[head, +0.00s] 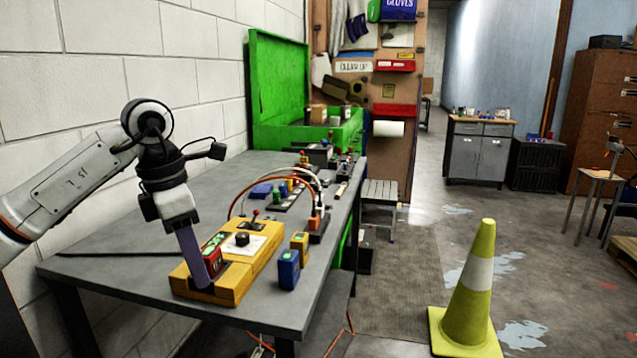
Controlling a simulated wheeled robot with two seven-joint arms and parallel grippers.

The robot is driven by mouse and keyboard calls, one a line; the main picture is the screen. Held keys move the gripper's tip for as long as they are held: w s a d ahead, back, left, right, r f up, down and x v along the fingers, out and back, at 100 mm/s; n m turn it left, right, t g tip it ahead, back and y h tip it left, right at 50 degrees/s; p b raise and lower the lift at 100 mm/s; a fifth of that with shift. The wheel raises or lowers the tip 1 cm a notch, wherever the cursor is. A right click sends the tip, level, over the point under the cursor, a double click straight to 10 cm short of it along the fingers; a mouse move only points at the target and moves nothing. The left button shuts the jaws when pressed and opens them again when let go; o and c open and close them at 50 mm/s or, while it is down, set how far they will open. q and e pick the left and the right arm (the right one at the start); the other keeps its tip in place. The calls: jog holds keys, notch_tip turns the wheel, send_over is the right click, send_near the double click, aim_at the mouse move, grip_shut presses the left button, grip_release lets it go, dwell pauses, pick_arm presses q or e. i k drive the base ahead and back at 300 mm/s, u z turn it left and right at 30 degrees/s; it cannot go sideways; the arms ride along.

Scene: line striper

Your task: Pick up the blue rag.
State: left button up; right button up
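No cloth that I can surely call the blue rag shows. A small flat blue thing (262,190) lies on the grey workbench (105,262), behind the yellow control box; it is too small to tell if it is cloth. Dark blue cloth-like items (357,28) hang on the brown board at the back. My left gripper (200,282) points down over the yellow control box (237,277), beside its red and green part. A long purplish finger shows side-on, and I cannot tell whether the gripper is open or touching the box. My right gripper is not in view.
Cables and small devices fill the bench's far part, before an open green toolbox (278,85). A yellow-green cone (471,285) stands on the floor at right. The bench's left part is mostly clear.

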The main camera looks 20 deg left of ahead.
aim_at(261, 191)
jog(key=z, duration=0.25)
jog(key=i, duration=2.4)
jog(key=u, duration=1.15)
jog(key=i, duration=1.3)
jog(key=u, duration=0.8)
